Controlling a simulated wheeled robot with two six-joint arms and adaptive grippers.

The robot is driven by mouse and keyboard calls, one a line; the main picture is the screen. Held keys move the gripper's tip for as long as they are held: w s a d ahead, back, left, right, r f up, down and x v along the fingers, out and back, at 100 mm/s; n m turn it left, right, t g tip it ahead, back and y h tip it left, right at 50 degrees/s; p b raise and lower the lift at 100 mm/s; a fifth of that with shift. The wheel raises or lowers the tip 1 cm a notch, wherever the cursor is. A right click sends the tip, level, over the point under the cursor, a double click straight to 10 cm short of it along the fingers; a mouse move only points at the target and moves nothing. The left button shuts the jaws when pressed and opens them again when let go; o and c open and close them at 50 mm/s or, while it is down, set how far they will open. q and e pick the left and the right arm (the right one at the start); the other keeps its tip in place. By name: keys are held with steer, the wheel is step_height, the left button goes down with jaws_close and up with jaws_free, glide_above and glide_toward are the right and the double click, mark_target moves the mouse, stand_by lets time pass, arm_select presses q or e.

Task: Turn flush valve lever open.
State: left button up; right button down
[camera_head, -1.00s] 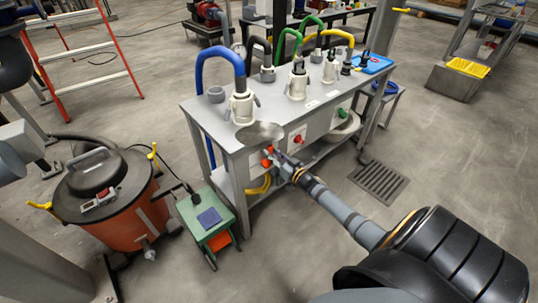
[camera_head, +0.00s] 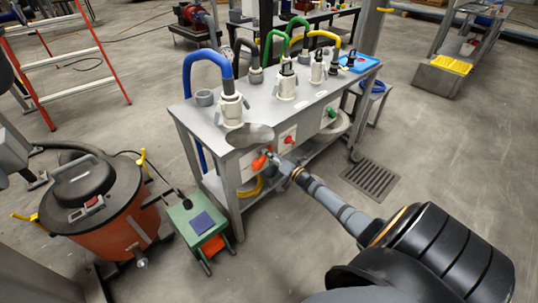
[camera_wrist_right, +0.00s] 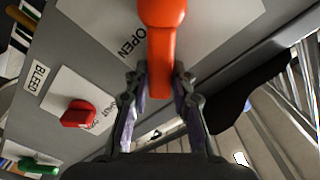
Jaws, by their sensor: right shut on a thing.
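The flush valve lever is an orange handle (camera_head: 259,162) on the front panel of the grey bench. In the right wrist view the orange lever (camera_wrist_right: 162,50) hangs down over a white plate marked OPEN (camera_wrist_right: 208,15). My right gripper (camera_head: 273,158) reaches the lever from the front right. In the wrist view the fingers of my right gripper (camera_wrist_right: 162,88) stand on both sides of the lever's lower part, shut on it. The lever's pivot is cut off at the top of that view. My left gripper is not in view.
A red handle (camera_wrist_right: 78,114) beside a BLEED label (camera_wrist_right: 38,78) and a green handle (camera_wrist_right: 38,166) sit on the same panel. White couplings with hoses stand on the bench top (camera_head: 205,119). A green cart (camera_head: 199,222) and an orange vacuum (camera_head: 110,230) stand at left.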

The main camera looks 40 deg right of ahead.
steer(key=shift+f, duration=0.1)
stand_by(0.3)
steer(key=c, duration=1.1)
jaws_free()
steer(key=s, duration=0.8)
steer(key=s+d, duration=0.1)
steer(key=s, duration=0.3)
